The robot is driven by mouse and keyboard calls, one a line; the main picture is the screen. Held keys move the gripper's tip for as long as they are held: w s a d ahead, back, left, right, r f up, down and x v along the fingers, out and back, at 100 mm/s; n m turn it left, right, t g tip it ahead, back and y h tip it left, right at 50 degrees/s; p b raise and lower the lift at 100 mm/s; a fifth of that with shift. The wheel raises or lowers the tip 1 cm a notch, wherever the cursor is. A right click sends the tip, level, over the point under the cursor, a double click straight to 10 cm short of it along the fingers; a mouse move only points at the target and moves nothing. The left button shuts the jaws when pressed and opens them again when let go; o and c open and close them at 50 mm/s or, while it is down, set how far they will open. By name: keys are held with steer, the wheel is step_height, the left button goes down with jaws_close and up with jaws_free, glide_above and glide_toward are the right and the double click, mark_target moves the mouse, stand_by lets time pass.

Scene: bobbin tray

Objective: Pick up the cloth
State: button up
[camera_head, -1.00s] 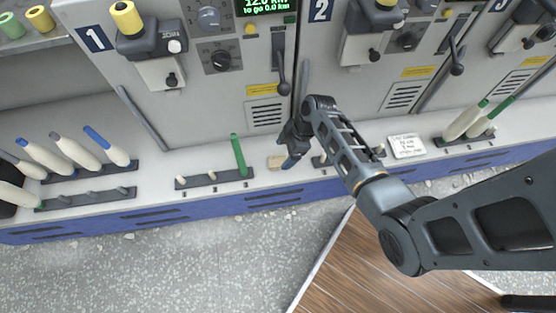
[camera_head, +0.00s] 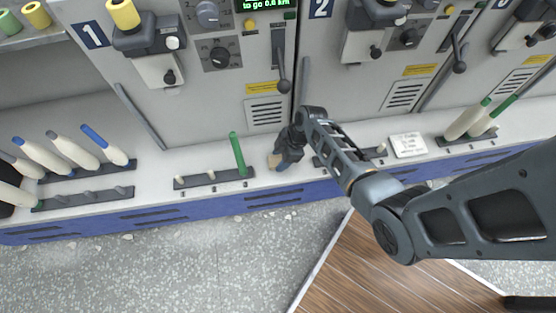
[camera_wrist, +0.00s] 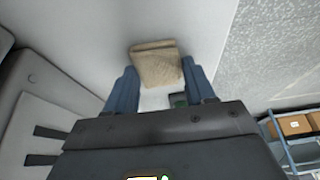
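The cloth (camera_wrist: 155,65) is a small folded tan piece lying on the light ledge. In the wrist view it shows ahead of and between the two blue-grey fingers of my gripper (camera_wrist: 160,84), which stand apart. In the head view only the left part of the cloth (camera_head: 272,161) shows; my gripper (camera_head: 284,163) covers the rest. My gripper is open and low over the ledge, right at the cloth. I cannot tell whether a finger touches it.
A peg rack (camera_head: 212,179) with an upright green bobbin tube (camera_head: 238,155) stands just left of the cloth. A white label card (camera_head: 408,145) lies to the right. The machine front (camera_head: 215,100) rises behind, and the blue ledge edge (camera_head: 230,207) is in front.

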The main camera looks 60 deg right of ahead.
steer(key=c, duration=0.5)
steer(key=shift+s+a+r, duration=0.15)
steer(key=shift+a+r, duration=0.05)
steer(key=shift+r, duration=0.3)
step_height(320, 180, up, 6)
steer(key=shift+r+p, duration=0.1)
steer(key=shift+p, duration=0.8)
steer(key=s+a, duration=1.3)
steer(key=a, duration=0.1)
steer(key=shift+s, duration=0.4)
